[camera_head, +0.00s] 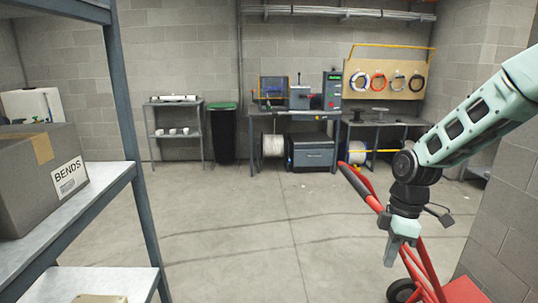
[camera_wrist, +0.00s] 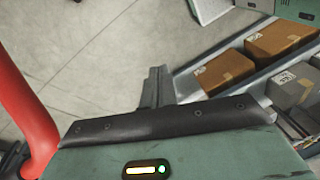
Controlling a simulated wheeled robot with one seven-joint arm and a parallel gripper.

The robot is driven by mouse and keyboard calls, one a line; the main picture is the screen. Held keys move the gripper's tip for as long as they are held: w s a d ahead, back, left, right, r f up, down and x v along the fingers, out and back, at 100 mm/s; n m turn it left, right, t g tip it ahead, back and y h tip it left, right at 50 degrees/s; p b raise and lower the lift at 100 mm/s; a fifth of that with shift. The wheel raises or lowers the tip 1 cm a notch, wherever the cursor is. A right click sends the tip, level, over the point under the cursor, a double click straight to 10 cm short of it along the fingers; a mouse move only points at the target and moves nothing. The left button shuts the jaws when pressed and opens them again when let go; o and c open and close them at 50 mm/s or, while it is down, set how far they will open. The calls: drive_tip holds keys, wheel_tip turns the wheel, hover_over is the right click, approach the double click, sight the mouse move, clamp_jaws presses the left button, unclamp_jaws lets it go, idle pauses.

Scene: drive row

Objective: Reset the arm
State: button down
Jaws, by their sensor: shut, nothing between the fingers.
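My arm (camera_head: 470,120) reaches in from the right edge in the head view, bends at a dark elbow and hangs downward. My gripper (camera_head: 391,255) is at its lower end, pale green, pointing down, shut and empty. It hangs in front of the red hand truck (camera_head: 425,270) in the picture; I cannot tell the gap between them.
A shelf rack (camera_head: 95,210) with a carton marked BENDS (camera_head: 40,190) stands close on the left. A block wall is at the right. Benches with machines (camera_head: 300,105) line the back. The middle floor (camera_head: 250,220) is clear. The wrist view shows cartons (camera_wrist: 224,72) on a shelf.

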drive_tip(key=s+a+r+m+h, duration=0.1)
drive_tip(key=s+a+r+m, duration=0.35)
drive_tip(key=s+a, duration=0.75)
drive_tip(key=s+a+r+m, duration=0.1)
drive_tip(key=s+r, duration=0.1)
drive_tip(key=s, duration=0.4)
drive_tip(key=s+a+r+m+t, duration=0.1)
drive_tip(key=s+a, duration=0.1)
drive_tip(key=s, duration=0.5)
drive_tip(key=shift+s+a+r+t, duration=0.15)
drive_tip(key=shift+a+r+t, duration=0.05)
drive_tip(key=shift+r+t, duration=0.15)
